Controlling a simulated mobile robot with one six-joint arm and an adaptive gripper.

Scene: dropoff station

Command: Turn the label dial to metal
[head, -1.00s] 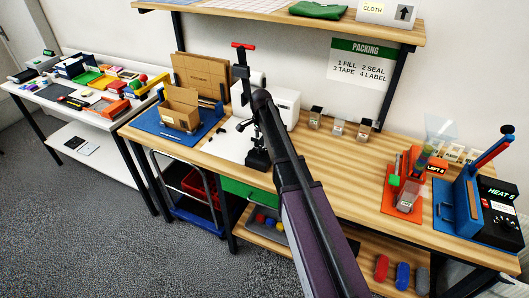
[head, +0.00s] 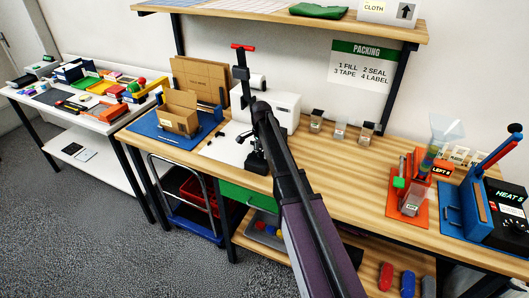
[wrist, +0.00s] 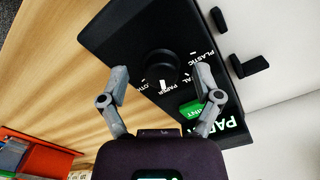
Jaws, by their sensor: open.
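The label dial (wrist: 161,66) is a round black knob on a black sloped panel (wrist: 118,32) in the wrist view. White words ring it; PLASTIC and PAPER read clearly, others are partly covered. A white mark on the knob's lower edge faces the PAPER side. A green print button (wrist: 191,109) and large white display letters, partly cut off, sit below it. My gripper (wrist: 162,73) is open, its grey fingers spread to the left and right of the knob with gaps on both sides.
A white machine (head: 286,102) stands behind my arm. A black press with a red handle (head: 243,46) stands beside it. A cardboard box (head: 179,112) is on a blue mat at left. Small bins (head: 341,130) line the back. An orange station (head: 407,210) and blue sealer (head: 462,208) stand right.

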